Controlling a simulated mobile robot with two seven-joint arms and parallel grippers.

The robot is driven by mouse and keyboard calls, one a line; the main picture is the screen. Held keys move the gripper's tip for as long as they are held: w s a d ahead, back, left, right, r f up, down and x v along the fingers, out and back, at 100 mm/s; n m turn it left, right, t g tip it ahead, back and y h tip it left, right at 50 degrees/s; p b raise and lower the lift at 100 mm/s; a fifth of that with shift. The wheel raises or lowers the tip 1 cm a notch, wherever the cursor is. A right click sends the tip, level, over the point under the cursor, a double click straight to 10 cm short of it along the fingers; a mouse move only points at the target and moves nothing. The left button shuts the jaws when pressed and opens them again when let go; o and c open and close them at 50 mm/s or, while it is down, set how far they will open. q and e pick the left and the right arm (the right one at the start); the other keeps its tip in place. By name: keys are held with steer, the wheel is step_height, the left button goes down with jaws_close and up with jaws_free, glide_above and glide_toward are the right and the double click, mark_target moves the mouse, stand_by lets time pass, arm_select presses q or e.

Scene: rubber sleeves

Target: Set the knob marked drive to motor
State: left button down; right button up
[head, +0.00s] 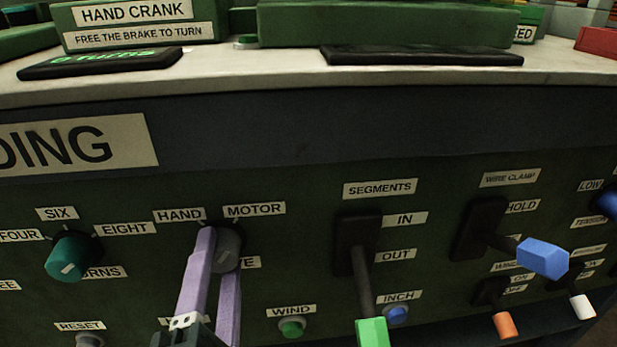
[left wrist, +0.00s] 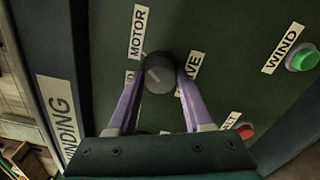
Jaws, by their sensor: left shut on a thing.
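The drive knob (head: 229,246) is a dark grey round knob on the green panel, with a HAND label (head: 179,215) at its upper left and a MOTOR label (head: 254,209) at its upper right. My left gripper (head: 219,252), with lilac fingers, is shut on the knob, one finger on each side. In the left wrist view the knob (left wrist: 158,73) sits between the fingertips. It has a short pale mark near its edge, but I cannot tell clearly which label this mark points at. The drive label below the knob is partly hidden by a finger. My right gripper is not in view.
A teal knob (head: 70,256) is on the left. A green-tipped segments lever (head: 371,331) and a blue-tipped wire clamp lever (head: 543,258) stick out on the right. A green wind button (head: 292,328) sits lower down. A pale bench top (head: 270,66) lies above the panel.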

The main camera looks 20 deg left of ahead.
arm_select(q)
steer(key=shift+c, duration=1.5)
jaws_free()
steer(key=v, duration=1)
steer(key=shift+w, duration=0.1)
